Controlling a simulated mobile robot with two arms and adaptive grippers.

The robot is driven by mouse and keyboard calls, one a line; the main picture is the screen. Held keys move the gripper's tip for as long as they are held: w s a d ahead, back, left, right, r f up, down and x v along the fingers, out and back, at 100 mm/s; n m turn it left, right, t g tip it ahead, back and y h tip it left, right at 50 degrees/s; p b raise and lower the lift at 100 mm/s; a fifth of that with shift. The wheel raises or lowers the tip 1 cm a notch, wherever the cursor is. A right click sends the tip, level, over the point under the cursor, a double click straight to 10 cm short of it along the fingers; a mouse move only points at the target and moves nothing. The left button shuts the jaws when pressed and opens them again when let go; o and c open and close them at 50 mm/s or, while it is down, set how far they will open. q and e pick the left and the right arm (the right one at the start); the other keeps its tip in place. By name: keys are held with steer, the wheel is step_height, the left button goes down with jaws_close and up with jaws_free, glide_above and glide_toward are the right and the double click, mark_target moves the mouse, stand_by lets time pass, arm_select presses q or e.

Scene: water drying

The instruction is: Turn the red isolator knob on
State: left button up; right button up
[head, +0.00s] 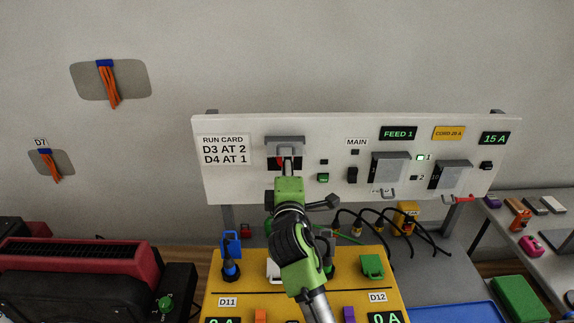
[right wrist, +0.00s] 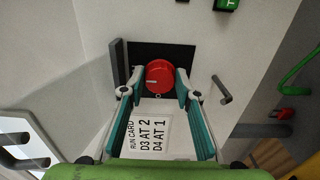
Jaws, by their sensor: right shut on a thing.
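The red isolator knob (right wrist: 160,74) sits on a black plate (right wrist: 185,52) on the white panel (head: 232,180). It is round, with a pale mark on its face. My right gripper (right wrist: 160,85) has its two teal-lined fingers on either side of the knob, shut on it. In the head view my right gripper (head: 287,166) reaches up to the panel below a grey bracket (head: 285,140) and hides most of the knob. My left gripper is in neither view.
A run card (head: 223,150) is left of the knob, and a green button (head: 323,178) is right of it. Grey covers (head: 389,167) and displays are further right. A yellow unit (head: 245,284) and black cords (head: 372,215) lie below the panel.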

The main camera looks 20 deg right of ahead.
steer(key=o, duration=1.1)
